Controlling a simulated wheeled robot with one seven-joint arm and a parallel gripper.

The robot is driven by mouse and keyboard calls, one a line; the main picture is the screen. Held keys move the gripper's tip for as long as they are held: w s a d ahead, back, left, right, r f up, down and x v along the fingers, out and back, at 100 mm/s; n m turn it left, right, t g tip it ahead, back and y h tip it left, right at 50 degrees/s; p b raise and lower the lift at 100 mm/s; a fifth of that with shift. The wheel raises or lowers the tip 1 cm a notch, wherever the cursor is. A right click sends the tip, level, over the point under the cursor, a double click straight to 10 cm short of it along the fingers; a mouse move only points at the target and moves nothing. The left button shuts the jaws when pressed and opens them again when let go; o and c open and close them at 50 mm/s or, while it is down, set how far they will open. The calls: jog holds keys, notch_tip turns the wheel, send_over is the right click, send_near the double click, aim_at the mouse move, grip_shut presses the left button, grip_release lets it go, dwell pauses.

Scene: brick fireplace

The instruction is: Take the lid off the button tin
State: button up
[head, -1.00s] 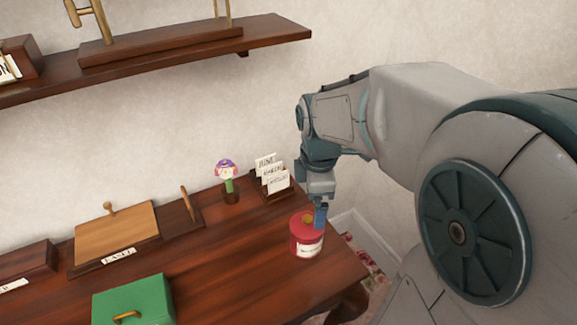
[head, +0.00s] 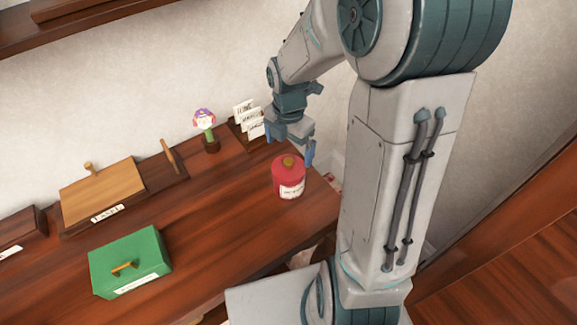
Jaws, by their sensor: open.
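The button tin (head: 290,185) is a red round tin with a pale label, upright near the right end of the wooden table. Its red lid (head: 288,165) sits on top, with a brass-coloured knob (head: 288,161) in the middle. My gripper (head: 290,152) points down with its blue fingers apart, one at the left behind the tin and one at the right near the lid's edge. It is open and holds nothing. I cannot tell whether a finger touches the lid.
A card holder (head: 249,122) and a mushroom ornament (head: 206,128) stand behind the tin. A green box (head: 130,255) with a brass handle and a wooden board (head: 103,190) are to the left. The table (head: 235,220) is bare left of the tin. A shelf (head: 80,25) hangs above.

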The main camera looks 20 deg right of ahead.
aim_at(289, 160)
jog(key=shift+w+f, duration=0.15)
jog(key=shift+f, duration=3.1)
jog(key=c, duration=0.9)
